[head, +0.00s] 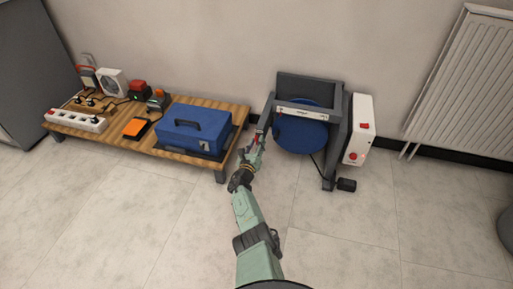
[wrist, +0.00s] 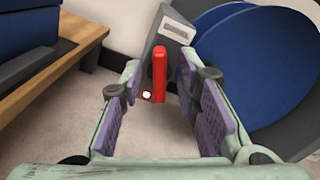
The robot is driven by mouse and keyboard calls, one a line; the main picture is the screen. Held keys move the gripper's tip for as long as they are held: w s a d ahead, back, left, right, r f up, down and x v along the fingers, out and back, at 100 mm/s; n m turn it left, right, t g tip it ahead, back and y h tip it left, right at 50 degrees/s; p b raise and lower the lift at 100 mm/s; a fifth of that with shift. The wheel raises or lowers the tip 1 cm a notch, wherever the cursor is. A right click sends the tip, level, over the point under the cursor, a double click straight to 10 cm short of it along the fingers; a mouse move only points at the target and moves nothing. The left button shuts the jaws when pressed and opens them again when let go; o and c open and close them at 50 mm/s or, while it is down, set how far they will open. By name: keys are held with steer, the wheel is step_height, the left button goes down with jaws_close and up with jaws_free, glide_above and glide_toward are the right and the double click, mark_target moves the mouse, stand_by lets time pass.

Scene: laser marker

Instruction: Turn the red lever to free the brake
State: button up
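The red lever (wrist: 159,73) stands upright in the wrist view, against the grey frame (wrist: 172,36) of the machine. A small white round knob or spot (wrist: 147,95) shows beside its lower end. My gripper (wrist: 168,85) is open, with one purple-padded finger to the left of the lever and one to the right. I see gaps on both sides, and neither pad appears to touch it. In the head view my gripper (head: 256,143) is at the left side of the machine, which has a blue disc (head: 301,133). There the lever is mostly hidden by the gripper.
A low wooden table (head: 236,117) stands left, close to my gripper, with a blue toolbox (head: 195,130), a white power strip (head: 77,120) and small devices. A white box with red buttons (head: 359,130) is on the machine's right. A radiator (head: 465,75) is farther right. The floor in front is clear.

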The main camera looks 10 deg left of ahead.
steer(key=shift+w, duration=0.1)
steer(key=shift+c, duration=0.4)
jaws_close()
steer(key=n+p, duration=0.1)
steer(key=n, duration=1.2)
steer(key=shift+a+f, duration=0.1)
steer(key=shift+f, duration=0.05)
stand_by(0.3)
stand_by(0.4)
